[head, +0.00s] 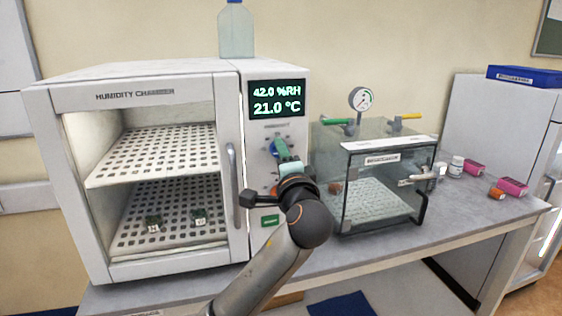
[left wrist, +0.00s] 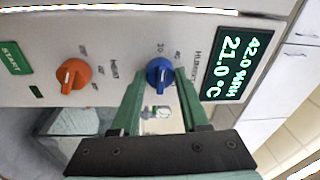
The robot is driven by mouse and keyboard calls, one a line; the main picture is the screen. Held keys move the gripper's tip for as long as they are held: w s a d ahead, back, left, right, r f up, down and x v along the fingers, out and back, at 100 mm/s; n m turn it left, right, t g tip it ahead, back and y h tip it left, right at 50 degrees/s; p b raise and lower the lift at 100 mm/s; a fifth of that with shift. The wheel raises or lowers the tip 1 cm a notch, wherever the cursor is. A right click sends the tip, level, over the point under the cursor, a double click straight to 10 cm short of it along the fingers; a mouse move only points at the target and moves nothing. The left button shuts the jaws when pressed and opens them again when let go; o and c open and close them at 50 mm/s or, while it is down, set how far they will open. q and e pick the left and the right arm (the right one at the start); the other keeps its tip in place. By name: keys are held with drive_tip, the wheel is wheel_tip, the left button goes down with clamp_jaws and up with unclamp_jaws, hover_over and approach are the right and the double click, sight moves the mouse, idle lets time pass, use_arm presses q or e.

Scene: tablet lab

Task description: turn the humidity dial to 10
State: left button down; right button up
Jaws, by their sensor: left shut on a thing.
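The humidity chamber (head: 150,72) stands on the bench at the left, its display (head: 277,98) reading 42.0 %RH and 21.0 °C. The blue humidity dial (head: 279,148) is below the display; it also shows in the left wrist view (left wrist: 160,72), with small scale numbers around it. My left gripper (head: 284,155) reaches up to the panel, its green fingers (left wrist: 161,84) shut on the blue dial from both sides. The dial's exact setting is hard to read. The orange dial (left wrist: 73,74) is apart from the fingers. My right gripper is not in view.
A green START button (head: 270,221) is low on the panel. A glass desiccator box (head: 385,190) with a gauge (head: 361,99) stands close to the right. A blue-capped bottle (head: 236,32) is on top of the chamber. Small pink boxes (head: 512,187) lie farther right.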

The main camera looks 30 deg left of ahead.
use_arm(q)
drive_tip(key=shift+f+n, duration=0.1)
drive_tip(key=shift+n, duration=0.4)
drive_tip(key=shift+c, duration=2)
unclamp_jaws()
drive_tip(key=shift+d, duration=0.1)
drive_tip(key=b+v, duration=0.2)
drive_tip(key=v, duration=1)
drive_tip(key=shift+s, duration=0.15)
drive_tip(key=shift+d+f, duration=0.1)
